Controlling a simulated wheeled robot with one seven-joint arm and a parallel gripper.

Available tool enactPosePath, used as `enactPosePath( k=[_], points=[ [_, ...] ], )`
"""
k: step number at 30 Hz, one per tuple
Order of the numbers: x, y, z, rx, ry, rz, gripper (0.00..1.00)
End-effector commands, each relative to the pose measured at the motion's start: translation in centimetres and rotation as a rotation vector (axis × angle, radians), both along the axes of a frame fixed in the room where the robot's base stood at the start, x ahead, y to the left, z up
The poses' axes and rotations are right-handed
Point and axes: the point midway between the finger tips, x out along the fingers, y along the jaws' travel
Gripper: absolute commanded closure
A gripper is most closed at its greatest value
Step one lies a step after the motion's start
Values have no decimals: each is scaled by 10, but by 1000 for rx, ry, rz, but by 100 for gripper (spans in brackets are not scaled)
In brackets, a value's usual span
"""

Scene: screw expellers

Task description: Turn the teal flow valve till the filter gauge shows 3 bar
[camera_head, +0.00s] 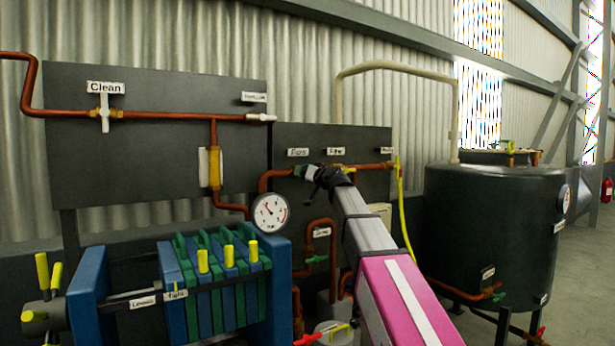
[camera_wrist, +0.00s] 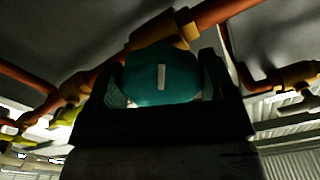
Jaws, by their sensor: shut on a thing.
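The teal flow valve (camera_wrist: 180,85) is a round knob with a short white mark, which stands nearly upright in the wrist view. My gripper (camera_wrist: 162,78) has one jaw on each side of the knob and is shut on it. In the head view my gripper (camera_head: 312,172) is at the copper pipe on the dark panel and hides most of the knob. The round white filter gauge (camera_head: 270,212) is below and left of my gripper. Its needle points to the upper left; the numbers are too small to read.
The blue and green filter press (camera_head: 210,285) with yellow handles stands at the lower left. A white-handled valve (camera_head: 104,112) labelled "Clean" is at the upper left. A dark tank (camera_head: 490,230) stands at the right. A yellow hose (camera_head: 403,215) hangs just right of my arm.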

Motion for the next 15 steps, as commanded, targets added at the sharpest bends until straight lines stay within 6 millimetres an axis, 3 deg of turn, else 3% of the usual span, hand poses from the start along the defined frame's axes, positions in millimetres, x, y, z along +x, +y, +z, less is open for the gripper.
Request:
enactPosePath(
  k=[15],
  points=[
    [-1, -2, -2, -344, -227, 3, 47]
  ],
)
